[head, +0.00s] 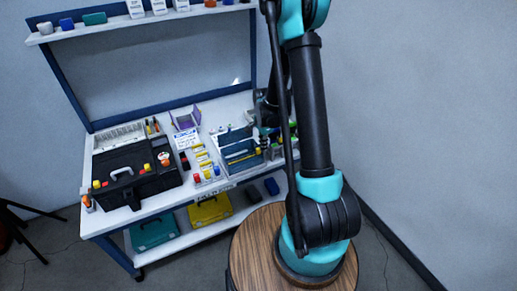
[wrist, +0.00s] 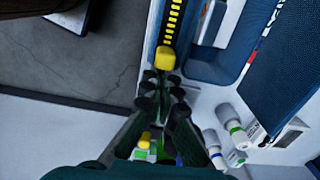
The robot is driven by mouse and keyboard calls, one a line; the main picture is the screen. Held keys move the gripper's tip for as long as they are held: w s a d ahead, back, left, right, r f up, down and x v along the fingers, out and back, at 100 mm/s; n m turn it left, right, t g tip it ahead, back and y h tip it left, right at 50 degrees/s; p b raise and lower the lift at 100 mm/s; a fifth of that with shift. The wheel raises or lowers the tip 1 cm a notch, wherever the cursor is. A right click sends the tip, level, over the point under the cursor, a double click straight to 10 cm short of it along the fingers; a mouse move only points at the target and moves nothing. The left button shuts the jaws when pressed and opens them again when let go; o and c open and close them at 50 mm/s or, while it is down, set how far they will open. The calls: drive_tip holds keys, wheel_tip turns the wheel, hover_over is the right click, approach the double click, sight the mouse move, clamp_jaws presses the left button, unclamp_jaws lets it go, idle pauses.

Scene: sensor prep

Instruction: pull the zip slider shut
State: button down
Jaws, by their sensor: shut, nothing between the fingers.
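A yellow zip slider (wrist: 166,58) shows in the wrist view at the lower end of a black zip strip (wrist: 174,18) with yellow teeth. The strip runs up from the slider to the top edge. My gripper (wrist: 162,86) is shut and empty, its dark fingertips just below the slider in the picture. I cannot tell whether the tips touch it.
White bottles (wrist: 232,128) stand close to the right of my fingers, and a blue container (wrist: 212,62) lies at upper right. In the head view a black toolbox (head: 130,180) and a blue caddy (head: 240,155) stand on the white bench. Open floor (wrist: 75,60) lies left.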

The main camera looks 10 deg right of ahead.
sight(238, 161)
idle(0.5)
drive_tip(key=shift+s+a, duration=0.65)
drive_tip(key=shift+a, duration=1.45)
drive_tip(key=shift+s+a, duration=0.7)
drive_tip(key=shift+a, duration=1.35)
drive_tip(key=shift+s+a, duration=0.65)
drive_tip(key=shift+a, duration=1.45)
drive_tip(key=shift+w+d, duration=0.1)
drive_tip(key=shift+d, duration=0.3)
wheel_tip(238, 161, up, 7)
